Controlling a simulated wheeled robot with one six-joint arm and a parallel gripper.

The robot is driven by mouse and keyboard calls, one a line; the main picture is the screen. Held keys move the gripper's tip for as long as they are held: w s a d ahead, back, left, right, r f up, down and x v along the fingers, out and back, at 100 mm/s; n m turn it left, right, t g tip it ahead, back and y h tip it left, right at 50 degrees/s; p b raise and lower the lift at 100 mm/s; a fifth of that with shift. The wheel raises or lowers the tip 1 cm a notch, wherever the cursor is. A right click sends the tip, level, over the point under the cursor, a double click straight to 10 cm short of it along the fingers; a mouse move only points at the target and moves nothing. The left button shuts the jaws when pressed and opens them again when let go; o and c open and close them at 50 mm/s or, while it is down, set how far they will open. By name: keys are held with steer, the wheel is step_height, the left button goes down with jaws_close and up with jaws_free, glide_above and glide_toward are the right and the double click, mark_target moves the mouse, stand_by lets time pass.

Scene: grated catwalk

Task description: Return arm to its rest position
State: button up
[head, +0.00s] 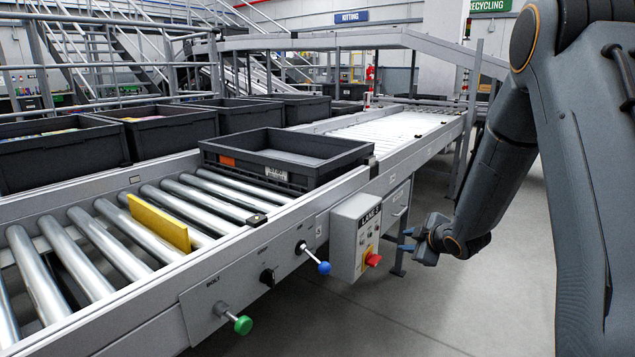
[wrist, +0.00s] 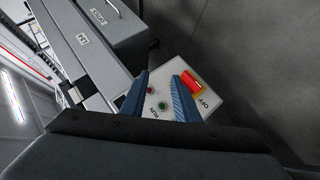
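My arm hangs down at the right of the head view, with my gripper (head: 418,250) low in front of the conveyor's side. In the wrist view, the two blue fingers of my gripper (wrist: 160,92) are apart with nothing between them. Past the fingertips is the grey control box (wrist: 210,75) with a red switch (wrist: 191,83) and small buttons. In the head view, the control box (head: 343,235) is on the conveyor's side, left of my gripper. A gap shows between them there.
The roller conveyor (head: 300,225) carries a dark tote (head: 215,160) and a yellow bar (head: 158,222). A blue-knobbed lever (head: 323,267) and a green-knobbed bolt (head: 242,324) stick out from its side. Several dark bins (head: 60,165) stand behind. The floor (head: 470,290) below my gripper is clear.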

steer(key=s+a+r+m+g+h, duration=0.1)
steer(key=s+a+m+g, duration=0.3)
steer(key=s, duration=0.7)
steer(key=s+a+r+m+g+h, duration=0.15)
steer(key=s+m, duration=0.35)
steer(key=s, duration=0.6)
steer(key=s+a+r+m+g, duration=0.1)
steer(key=s+a+m+g, duration=0.3)
steer(key=s, duration=0.8)
steer(key=s+a+r+n+g, duration=0.2)
steer(key=s+a+r, duration=0.55)
steer(key=s, duration=0.35)
steer(key=d+r+m+p, duration=0.3)
steer(key=d+r+p, duration=0.7)
steer(key=p, duration=0.9)
steer(key=shift+w+r, duration=0.15)
steer(key=shift+r, duration=0.2)
